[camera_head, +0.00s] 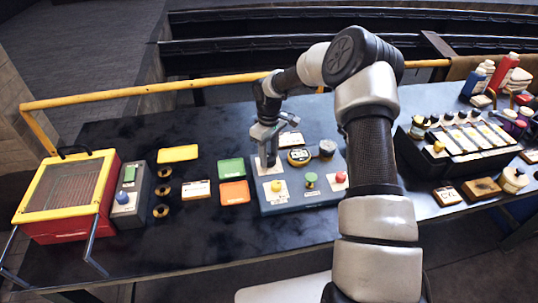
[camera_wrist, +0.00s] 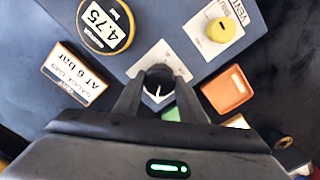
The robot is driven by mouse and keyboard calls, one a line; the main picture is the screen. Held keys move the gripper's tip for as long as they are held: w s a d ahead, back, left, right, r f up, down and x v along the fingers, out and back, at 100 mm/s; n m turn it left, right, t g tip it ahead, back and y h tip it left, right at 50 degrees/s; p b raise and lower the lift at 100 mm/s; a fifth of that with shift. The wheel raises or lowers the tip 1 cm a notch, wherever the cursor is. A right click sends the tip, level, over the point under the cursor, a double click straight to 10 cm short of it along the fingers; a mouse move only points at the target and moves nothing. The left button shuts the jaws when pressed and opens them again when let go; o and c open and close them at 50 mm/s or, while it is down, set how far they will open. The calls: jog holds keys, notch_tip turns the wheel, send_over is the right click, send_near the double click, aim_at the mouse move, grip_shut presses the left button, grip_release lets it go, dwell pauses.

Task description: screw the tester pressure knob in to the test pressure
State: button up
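The tester (camera_head: 318,197) is a blue-grey panel in the middle of the bench. Its black pressure knob (camera_wrist: 157,81), with a white pointer line, sits on a pale plate in the wrist view. My gripper (camera_head: 268,163) points down at the panel's back left; in the wrist view its fingers (camera_wrist: 157,92) stand on both sides of the knob and appear to touch it. The yellow-rimmed gauge (camera_wrist: 106,26) reads 4.75; it also shows in the head view (camera_head: 299,157). A card (camera_wrist: 75,75) reads "AT 6 bar". The head view hides the knob behind the gripper.
A yellow vent knob (camera_wrist: 225,29) is close to my gripper. Green and red knobs (camera_head: 340,177) are on the panel's front. Orange (camera_head: 234,193) and green (camera_head: 231,168) trays lie left. A red-yellow case (camera_head: 68,195) is far left; a valve rack (camera_head: 460,145) is right.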

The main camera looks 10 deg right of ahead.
aim_at(269, 156)
jog(key=shift+f+m+b, duration=0.15)
jog(key=shift+m+b, duration=0.55)
jog(key=shift+c, duration=0.3)
jog(key=o, duration=1.1)
jog(key=shift+c, duration=0.2)
jog(key=shift+r, duration=0.2)
notch_tip(269, 156, up, 17)
jog(key=shift+r, duration=0.2)
